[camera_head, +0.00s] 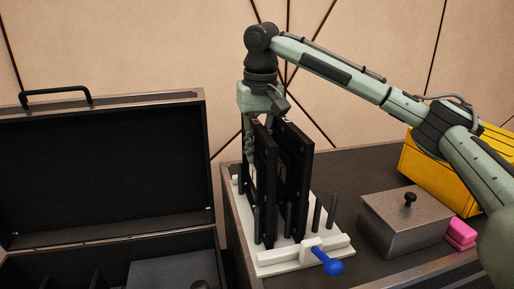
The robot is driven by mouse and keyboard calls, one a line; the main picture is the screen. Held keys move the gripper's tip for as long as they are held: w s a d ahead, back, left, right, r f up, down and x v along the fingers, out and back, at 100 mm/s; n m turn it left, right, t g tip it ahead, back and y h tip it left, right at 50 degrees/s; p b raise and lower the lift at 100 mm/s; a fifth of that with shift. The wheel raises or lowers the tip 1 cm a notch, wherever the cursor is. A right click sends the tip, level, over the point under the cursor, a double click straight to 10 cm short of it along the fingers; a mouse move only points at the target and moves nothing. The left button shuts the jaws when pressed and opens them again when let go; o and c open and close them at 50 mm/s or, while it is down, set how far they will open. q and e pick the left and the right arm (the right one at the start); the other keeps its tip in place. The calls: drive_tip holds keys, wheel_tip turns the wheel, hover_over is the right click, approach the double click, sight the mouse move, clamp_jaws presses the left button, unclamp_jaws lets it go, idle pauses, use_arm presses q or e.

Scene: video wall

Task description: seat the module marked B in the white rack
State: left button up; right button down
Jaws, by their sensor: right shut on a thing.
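The white rack (306,258) stands on the dark surface at centre, with dark upright pegs and a lever with a blue handle (327,262) at its front. Two tall black modules stand upright side by side over it, a left module (265,190) and a right module (298,180). My right gripper (262,112) comes down from above and is shut on the top of the left module. Small pale labels show at the tops, but no letter is readable. Whether the held module's lower edge touches the rack cannot be told. My left gripper is not in view.
An open black case (105,165) with a raised lid stands at left. A grey metal box (402,222) with a black knob, pink blocks (460,233) and a yellow case (432,175) are at right. A panelled wall is behind.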

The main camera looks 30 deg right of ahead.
sight(257, 123)
drive_tip(key=c, duration=1)
unclamp_jaws()
drive_tip(key=shift+r+p, duration=0.6)
drive_tip(key=shift+r, duration=3.4)
